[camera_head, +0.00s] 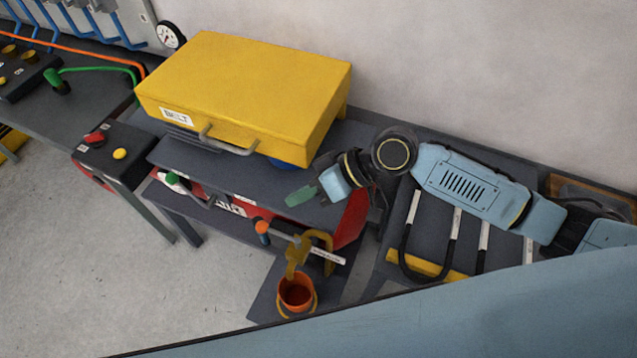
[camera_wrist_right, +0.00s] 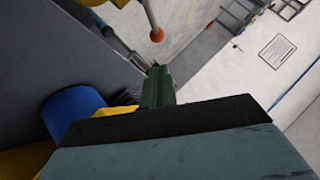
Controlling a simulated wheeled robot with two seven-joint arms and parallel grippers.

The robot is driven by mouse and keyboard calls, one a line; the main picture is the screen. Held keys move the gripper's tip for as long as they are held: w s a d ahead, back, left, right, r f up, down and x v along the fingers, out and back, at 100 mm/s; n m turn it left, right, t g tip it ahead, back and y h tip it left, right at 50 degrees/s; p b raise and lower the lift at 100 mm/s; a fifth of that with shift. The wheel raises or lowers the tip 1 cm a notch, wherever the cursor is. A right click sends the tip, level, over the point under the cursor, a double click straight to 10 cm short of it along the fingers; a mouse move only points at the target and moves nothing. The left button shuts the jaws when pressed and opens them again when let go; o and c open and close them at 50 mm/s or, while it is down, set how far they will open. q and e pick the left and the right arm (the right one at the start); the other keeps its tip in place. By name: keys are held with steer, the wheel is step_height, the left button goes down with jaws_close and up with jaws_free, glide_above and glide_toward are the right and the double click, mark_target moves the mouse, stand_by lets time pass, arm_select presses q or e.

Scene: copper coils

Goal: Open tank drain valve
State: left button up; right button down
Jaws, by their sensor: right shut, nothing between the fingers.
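The red tank (camera_head: 352,218), partly lettered "AIR", lies under the dark shelf and is mostly hidden. Below it a brass-coloured drain fitting (camera_head: 297,256) points down over an orange cup (camera_head: 296,292). A thin lever (camera_head: 286,236) with an orange tip (camera_head: 262,227) runs beside the fitting; a labelled white strip lies at its right. My right gripper (camera_head: 300,197) has green fingers, shut and empty, above and apart from the lever. In the right wrist view the fingers (camera_wrist_right: 158,88) show near an orange-tipped rod (camera_wrist_right: 156,35), which seems to be the lever. My left gripper is not in view.
A yellow box (camera_head: 250,85) marked "BELT" stands on the shelf left of my right arm. A blue cylinder (camera_wrist_right: 73,112) is close to the gripper. A dark button box (camera_head: 115,152) stands at left. Hooked bars (camera_head: 405,240) stand right. The floor (camera_head: 90,260) at lower left is clear.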

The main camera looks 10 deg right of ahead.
mark_target(269, 229)
steer(key=a+f, duration=0.1)
steer(key=f, duration=0.1)
steer(key=s+a+f, duration=0.1)
steer(key=a+f, duration=0.1)
steer(key=shift+a+p, duration=0.25)
steer(key=shift+p, duration=0.05)
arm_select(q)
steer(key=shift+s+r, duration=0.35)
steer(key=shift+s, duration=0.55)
arm_select(e)
steer(key=shift+s+a+f, duration=0.2)
steer(key=shift+s+f, duration=0.05)
steer(key=shift+f, duration=0.35)
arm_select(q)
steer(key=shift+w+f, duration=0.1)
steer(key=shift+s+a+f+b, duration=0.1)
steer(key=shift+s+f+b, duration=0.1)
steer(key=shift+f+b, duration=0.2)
arm_select(e)
steer(key=shift+n+g, duration=0.4)
